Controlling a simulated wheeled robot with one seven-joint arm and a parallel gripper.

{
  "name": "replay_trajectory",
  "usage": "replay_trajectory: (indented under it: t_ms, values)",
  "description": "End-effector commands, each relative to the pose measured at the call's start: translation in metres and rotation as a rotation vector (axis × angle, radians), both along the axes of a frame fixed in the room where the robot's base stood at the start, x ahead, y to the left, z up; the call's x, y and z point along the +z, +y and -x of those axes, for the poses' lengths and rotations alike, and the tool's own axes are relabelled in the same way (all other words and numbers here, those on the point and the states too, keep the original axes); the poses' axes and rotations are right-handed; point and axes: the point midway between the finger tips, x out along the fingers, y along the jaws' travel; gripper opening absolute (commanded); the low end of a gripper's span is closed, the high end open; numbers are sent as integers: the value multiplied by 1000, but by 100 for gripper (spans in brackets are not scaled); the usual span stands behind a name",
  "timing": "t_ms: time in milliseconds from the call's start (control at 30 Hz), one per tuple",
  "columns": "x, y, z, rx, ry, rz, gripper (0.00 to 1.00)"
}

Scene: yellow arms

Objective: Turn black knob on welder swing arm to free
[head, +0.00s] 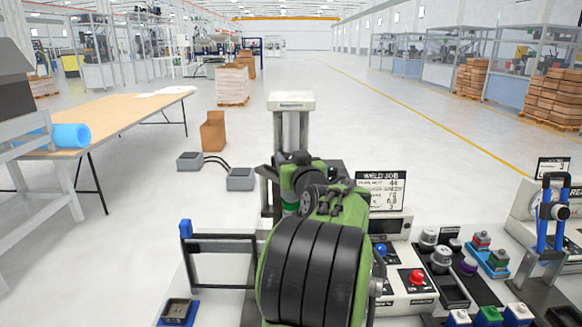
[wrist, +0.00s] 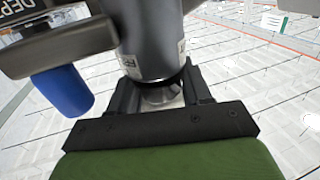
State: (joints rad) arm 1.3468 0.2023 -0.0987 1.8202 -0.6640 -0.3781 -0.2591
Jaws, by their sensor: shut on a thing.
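In the wrist view my gripper (wrist: 161,97) has its black fingers closed around the near end of a dark grey upright cylinder (wrist: 150,40), which looks like the black knob. A small pale label with partly readable letters is on the cylinder's side. A grey metallic part shows between the fingers. Left of it is a dark bar (wrist: 62,45) with a blue cylindrical end (wrist: 62,91), apart from my fingers.
A bench carries a black frame with a blue end (head: 186,229) on the left. A WELD JOB sign (head: 380,190), a red button (head: 417,277) and several knobs crowd the right. A blue-handled clamp (head: 555,212) stands far right. Open floor lies behind.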

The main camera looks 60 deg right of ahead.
Motion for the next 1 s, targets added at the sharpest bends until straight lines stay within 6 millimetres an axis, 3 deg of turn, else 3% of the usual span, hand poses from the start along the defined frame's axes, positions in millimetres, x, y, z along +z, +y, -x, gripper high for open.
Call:
replay_trajectory:
  t_ms: [300,800,833,933,1000]
  values:
    - [-2,-1,1,109,1,-2,18]
    - [-1,0,0,132,0,-7,18]
    - [-1,0,0,132,0,-7,50]
    - [-1,0,0,132,0,-7,65]
    - [-1,0,-1,132,0,-6,69]
